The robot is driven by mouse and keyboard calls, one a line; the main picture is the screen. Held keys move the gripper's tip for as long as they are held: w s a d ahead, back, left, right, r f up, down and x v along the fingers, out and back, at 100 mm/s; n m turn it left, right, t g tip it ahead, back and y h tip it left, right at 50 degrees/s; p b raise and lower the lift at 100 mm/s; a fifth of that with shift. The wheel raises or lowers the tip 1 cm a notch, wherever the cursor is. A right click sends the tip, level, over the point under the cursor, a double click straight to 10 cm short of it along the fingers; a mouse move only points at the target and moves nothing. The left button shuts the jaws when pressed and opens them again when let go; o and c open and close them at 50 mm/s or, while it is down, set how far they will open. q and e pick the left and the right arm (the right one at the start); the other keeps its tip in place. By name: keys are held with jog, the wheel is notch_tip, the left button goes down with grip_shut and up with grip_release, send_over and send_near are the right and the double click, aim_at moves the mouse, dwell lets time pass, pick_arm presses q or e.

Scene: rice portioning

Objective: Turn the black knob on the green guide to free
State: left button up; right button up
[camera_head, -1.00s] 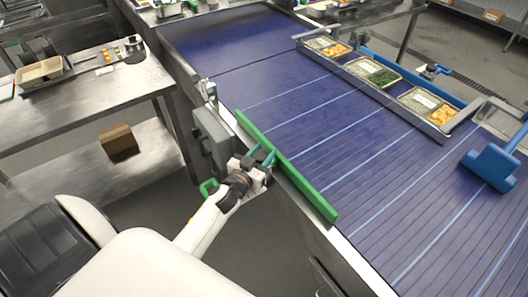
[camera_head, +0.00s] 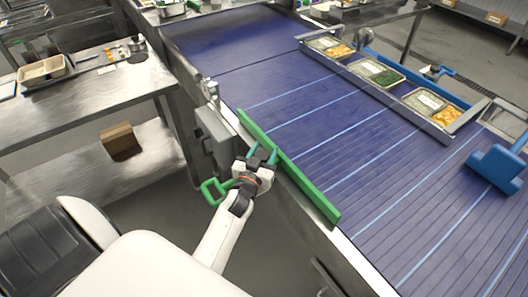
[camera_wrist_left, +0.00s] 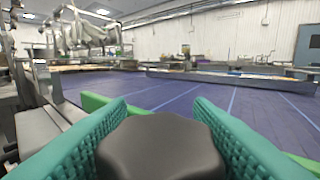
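The green guide (camera_head: 300,184) is a long bar along the near edge of the blue conveyor. My left gripper (camera_head: 263,152) is at the guide's near side, about midway along it. In the left wrist view, the black knob (camera_wrist_left: 160,148) is a rounded, many-sided cap between the two teal fingers of my left gripper (camera_wrist_left: 161,110). The fingers lie against it on both sides. Part of the green guide (camera_wrist_left: 95,102) shows behind the knob. In the head view the gripper hides the knob. My right gripper is not in view.
A grey box (camera_head: 214,130) and a green loop handle (camera_head: 213,191) are on the conveyor's near side by my left arm. Filled food trays (camera_head: 376,73) line the far side. A blue tool (camera_head: 494,167) lies at the right. The belt (camera_head: 330,125) between is clear.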

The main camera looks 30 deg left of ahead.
pick_arm(q)
jog(key=shift+o, duration=1.3)
jog(key=b+v, duration=0.1)
jog(key=v, duration=0.9)
jog(key=shift+s+d+f+b, duration=0.1)
jog(key=shift+s+d+b, duration=0.05)
jog(key=shift+s+b, duration=0.25)
jog(key=shift+s+d, duration=0.15)
jog(key=shift+s, duration=0.4)
